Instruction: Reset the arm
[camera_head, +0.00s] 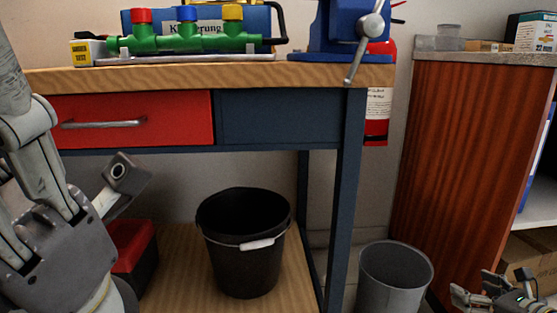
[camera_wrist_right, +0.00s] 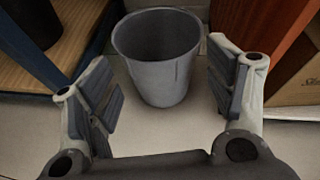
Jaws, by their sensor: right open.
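My right gripper (camera_head: 488,287) shows small at the lower right corner of the head view. In the right wrist view its two fingers (camera_wrist_right: 162,85) are spread wide, with nothing between the pads. Beyond them a grey bin (camera_wrist_right: 160,60) stands on the floor, apart from the fingers. In the head view the gripper is to the right of this bin (camera_head: 395,280). Grey parts of my left arm fill the lower left of the head view, close to the camera. The opening of the left gripper (camera_head: 100,205) cannot be made out.
A workbench (camera_head: 250,75) with a red drawer (camera_head: 150,120) carries a green pipe manifold (camera_head: 185,42) and a blue vise (camera_head: 340,25). A black bucket (camera_head: 243,260) and a red toolbox (camera_head: 130,245) are on its lower shelf. A wooden cabinet (camera_head: 455,150) stands at right.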

